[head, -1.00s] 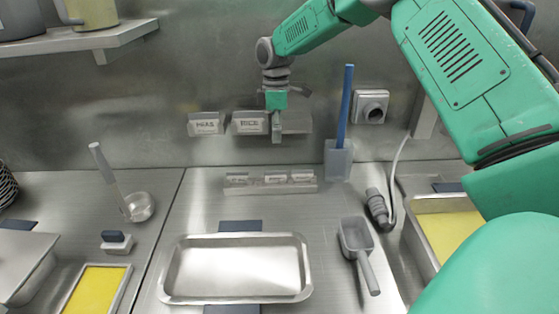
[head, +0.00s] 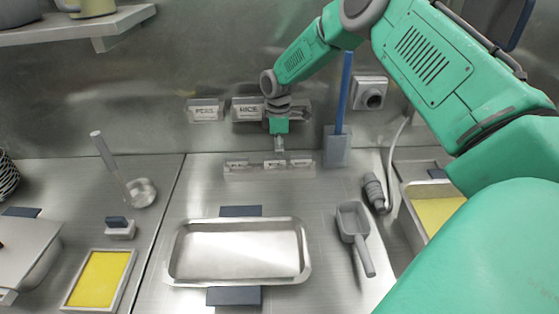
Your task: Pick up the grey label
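Grey label plates show in two places. Two on the wall hold dark lettering, a left one (head: 205,111) and a "RICE" one (head: 247,109); the grey holder to their right is partly hidden by my arm. Several small label plates (head: 240,164) stand in a low rack (head: 250,174) at the back of the counter. My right gripper (head: 279,147) points down just above this rack, over its middle. Its fingers are too small to tell whether they are open or shut, or touching a plate. My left gripper is out of view.
A steel tray (head: 238,256) lies in front of the rack. A grey scoop (head: 354,226) and a blue-handled scraper (head: 337,148) are to the right. A ladle (head: 142,192) and a yellow-filled pan (head: 98,281) are to the left.

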